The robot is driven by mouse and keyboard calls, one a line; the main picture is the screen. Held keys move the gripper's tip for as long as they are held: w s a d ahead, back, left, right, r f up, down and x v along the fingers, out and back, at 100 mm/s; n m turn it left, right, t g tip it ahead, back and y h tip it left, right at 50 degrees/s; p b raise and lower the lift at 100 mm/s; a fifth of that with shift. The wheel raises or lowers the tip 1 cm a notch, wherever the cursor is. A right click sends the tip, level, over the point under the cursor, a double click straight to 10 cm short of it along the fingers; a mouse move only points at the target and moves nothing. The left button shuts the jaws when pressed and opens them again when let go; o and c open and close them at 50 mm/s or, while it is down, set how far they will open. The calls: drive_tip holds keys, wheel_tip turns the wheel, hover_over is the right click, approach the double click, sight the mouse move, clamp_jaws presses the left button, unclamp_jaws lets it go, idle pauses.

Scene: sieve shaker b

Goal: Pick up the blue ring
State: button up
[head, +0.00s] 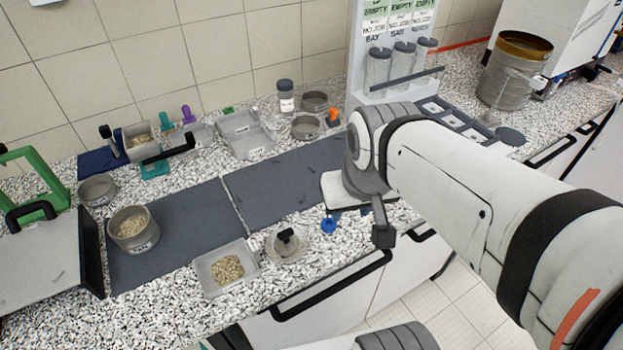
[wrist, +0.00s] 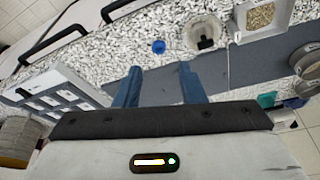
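The small blue ring (head: 328,225) lies on the speckled counter near its front edge, just right of a clear round lid with a black knob (head: 287,242). In the wrist view the ring (wrist: 158,46) shows beyond the fingertips, roughly centred between them. My gripper (wrist: 160,72) is open, its two blue fingers apart with nothing between them. In the head view my wrist and arm hide most of the gripper, with bits of blue finger showing close to the ring. The ring looks apart from the fingers; the exact height above the counter is unclear.
A clear tray of grain (head: 222,268) stands left of the lid. Dark mats (head: 165,235) cover the middle counter. A tall white dispenser (head: 392,50) and a slotted tray (head: 455,120) stand behind my arm. Black handles (head: 335,285) jut from the counter front.

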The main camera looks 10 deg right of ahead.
drive_tip(key=shift+s, duration=0.1)
drive_tip(key=shift+o, duration=1.5)
drive_tip(key=shift+w+d+f, duration=0.1)
drive_tip(key=shift+w+f, duration=0.05)
drive_tip(key=shift+w, duration=0.2)
drive_tip(key=shift+o, duration=1.2)
drive_tip(key=w+f+g+b, duration=0.1)
drive_tip(key=w+f+b, duration=0.1)
drive_tip(key=w+f, duration=0.4)
drive_tip(key=shift+w+d+g, duration=0.35)
drive_tip(key=shift+w+g, duration=0.05)
drive_tip(key=shift+w, duration=0.4)
drive_tip(key=g+b, duration=0.2)
hover_over(329, 224)
drive_tip(key=f, duration=0.8)
drive_tip(key=shift+w+d+f, duration=0.1)
drive_tip(key=shift+w, duration=0.1)
drive_tip(key=shift+s+f+p, duration=0.15)
drive_tip(key=shift+f+p, duration=0.15)
drive_tip(key=shift+f, duration=1.7)
drive_tip(key=shift+s+f+p, duration=0.1)
drive_tip(key=shift+f+p, duration=0.2)
drive_tip(key=shift+f, duration=1.7)
